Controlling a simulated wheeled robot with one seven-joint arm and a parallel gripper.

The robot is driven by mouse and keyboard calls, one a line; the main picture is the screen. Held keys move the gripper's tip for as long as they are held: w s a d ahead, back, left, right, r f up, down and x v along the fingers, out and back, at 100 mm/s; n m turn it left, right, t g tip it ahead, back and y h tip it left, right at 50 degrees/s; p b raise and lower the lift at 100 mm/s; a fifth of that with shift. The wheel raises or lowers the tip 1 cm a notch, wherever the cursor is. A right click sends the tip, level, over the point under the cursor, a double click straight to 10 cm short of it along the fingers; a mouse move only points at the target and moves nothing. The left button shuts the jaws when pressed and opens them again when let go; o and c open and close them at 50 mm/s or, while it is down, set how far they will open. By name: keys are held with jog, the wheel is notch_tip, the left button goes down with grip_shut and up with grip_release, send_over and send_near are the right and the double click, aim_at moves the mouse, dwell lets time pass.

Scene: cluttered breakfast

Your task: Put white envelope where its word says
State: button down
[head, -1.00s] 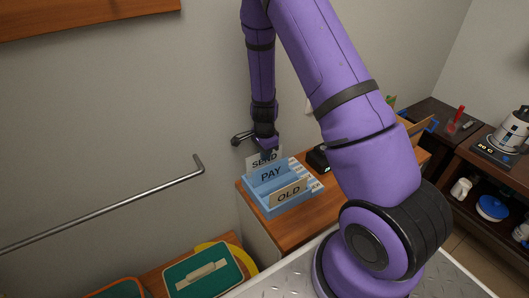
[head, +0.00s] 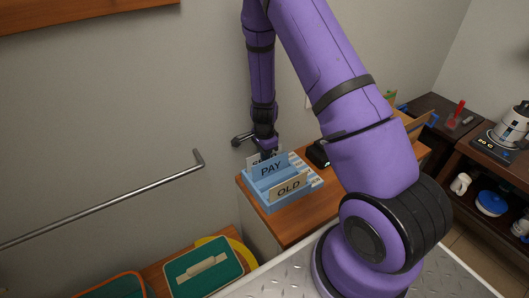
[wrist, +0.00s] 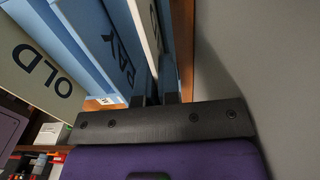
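The white envelope (head: 252,161) stands upright behind the blue PAY piece, at the back of the blue sorter (head: 267,201). In the head view only part of its word shows, starting with S. My gripper (head: 266,154) points down at its top edge. In the wrist view my gripper's two fingers (wrist: 156,98) are close together on either side of the pale envelope (wrist: 145,28) and look shut on it. The blue PAY piece (head: 257,174) stands in front of it, and the tan OLD piece (head: 275,195) in the front slot. The envelope's lower part is hidden.
The sorter stands on a wooden cabinet (head: 290,234) near the wall. White lined labels (head: 316,183) run down its right side. A black device (head: 317,155) stands close to its right. A metal rail (head: 110,222) runs along the wall at left.

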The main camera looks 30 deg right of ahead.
jog(key=shift+f, duration=0.1)
jog(key=c, duration=1.3)
grip_release()
jog(key=shift+o, duration=0.2)
jog(key=shift+r, duration=3.05)
jog(key=shift+s, duration=0.1)
